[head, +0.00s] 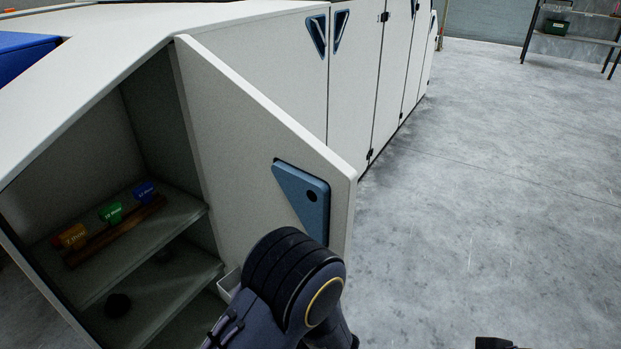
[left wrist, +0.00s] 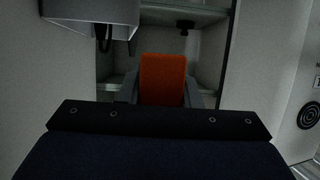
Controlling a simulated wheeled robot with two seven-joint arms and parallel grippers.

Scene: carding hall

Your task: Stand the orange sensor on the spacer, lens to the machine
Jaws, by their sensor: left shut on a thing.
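The orange sensor (left wrist: 163,72) shows as an upright orange block in the left wrist view. My left gripper (left wrist: 163,97) is shut on it, one grey finger at each side. Its lens cannot be made out. In the head view my left arm comes up from the bottom edge, and its gripper and the sensor are hidden. No spacer can be made out for certain in either view.
A white machine has an open bay with glassy shelves (head: 160,255) and an opened door (head: 250,125). Orange (head: 72,237), green (head: 110,212) and blue (head: 145,191) labelled pieces sit on a brown rack. A grey box (left wrist: 90,12) hangs near the gripper.

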